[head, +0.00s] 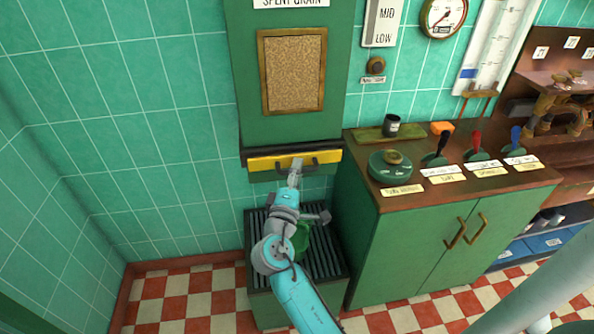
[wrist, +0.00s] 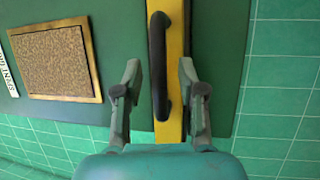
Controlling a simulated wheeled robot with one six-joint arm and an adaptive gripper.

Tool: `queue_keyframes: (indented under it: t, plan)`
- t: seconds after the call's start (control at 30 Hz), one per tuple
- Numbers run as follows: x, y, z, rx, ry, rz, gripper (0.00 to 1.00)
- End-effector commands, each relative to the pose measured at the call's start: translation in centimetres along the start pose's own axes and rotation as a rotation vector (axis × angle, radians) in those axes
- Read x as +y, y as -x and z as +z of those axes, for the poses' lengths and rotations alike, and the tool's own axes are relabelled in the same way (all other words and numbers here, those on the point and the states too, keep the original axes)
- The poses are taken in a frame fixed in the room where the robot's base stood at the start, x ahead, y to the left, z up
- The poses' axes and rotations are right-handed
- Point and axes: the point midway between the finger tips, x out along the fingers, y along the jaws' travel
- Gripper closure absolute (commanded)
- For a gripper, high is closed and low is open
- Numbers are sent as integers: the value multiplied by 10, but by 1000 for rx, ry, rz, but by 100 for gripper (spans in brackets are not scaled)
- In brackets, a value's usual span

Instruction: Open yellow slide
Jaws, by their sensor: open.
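The yellow slide (head: 263,164) is a flat horizontal bar on the lower edge of the green spent grain panel (head: 258,113). It has a dark bar handle (wrist: 158,65), and the yellow bar also shows in the wrist view (wrist: 178,35). My gripper (head: 296,165) is at the slide's front, near the handle. In the wrist view my gripper's open fingers (wrist: 160,70) stand on either side of the handle, with gaps. I cannot tell whether the fingertips reach around the handle or stop short of it. In the head view my gripper partly hides the slide and handle.
A slatted green bin (head: 258,225) stands below the slide, under my arm. Tiled wall and floor on the left are clear.

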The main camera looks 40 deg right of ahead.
Motion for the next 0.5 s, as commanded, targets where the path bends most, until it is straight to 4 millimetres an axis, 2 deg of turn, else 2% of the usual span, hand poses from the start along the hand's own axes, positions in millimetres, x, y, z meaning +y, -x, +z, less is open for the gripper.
queue_keyframes:
  t: [0.37,0.43,0.5]
  plan:
    - [0,-6,0,0,1,1,60]
    - [0,-6,0,0,1,0,72]
    - [0,-6,0,0,1,0,90]
